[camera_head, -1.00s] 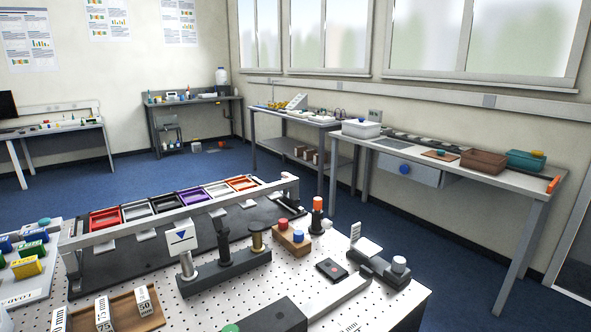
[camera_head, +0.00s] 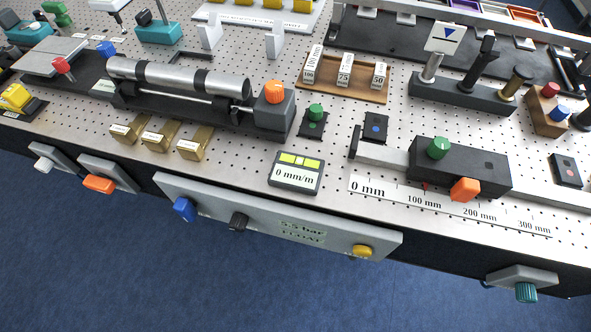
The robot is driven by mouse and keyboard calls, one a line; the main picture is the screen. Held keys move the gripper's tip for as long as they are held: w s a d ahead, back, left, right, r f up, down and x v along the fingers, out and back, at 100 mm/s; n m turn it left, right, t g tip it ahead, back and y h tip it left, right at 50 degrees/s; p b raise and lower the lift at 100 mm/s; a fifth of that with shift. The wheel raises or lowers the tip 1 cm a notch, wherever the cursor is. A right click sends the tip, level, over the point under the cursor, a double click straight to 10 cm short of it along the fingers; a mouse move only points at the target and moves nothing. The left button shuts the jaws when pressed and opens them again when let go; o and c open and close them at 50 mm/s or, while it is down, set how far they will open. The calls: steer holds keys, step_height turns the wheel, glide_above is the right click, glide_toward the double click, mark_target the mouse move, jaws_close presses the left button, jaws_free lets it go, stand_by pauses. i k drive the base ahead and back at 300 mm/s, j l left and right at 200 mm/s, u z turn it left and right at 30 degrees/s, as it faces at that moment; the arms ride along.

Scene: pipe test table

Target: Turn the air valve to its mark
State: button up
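A grey panel (camera_head: 270,222) is fixed to the front edge of the perforated table. It carries a blue knob (camera_head: 185,208), a black knob (camera_head: 238,220), a yellow knob (camera_head: 362,251) and a green display (camera_head: 303,231) that seems to read "5.5 bar" and "FLOAT". I cannot tell for sure which knob is the air valve, and no mark for it is legible. My gripper is not in view.
Above the panel stand a small 0 mm/m display (camera_head: 296,172), a clamped metal cylinder (camera_head: 180,76) and a black block with green and orange knobs (camera_head: 458,167). A teal knob (camera_head: 526,292) sits on a front bracket at right. Blue floor (camera_head: 200,285) before the table is clear.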

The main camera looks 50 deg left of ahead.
mark_target(185, 208)
steer(key=u, duration=1.7)
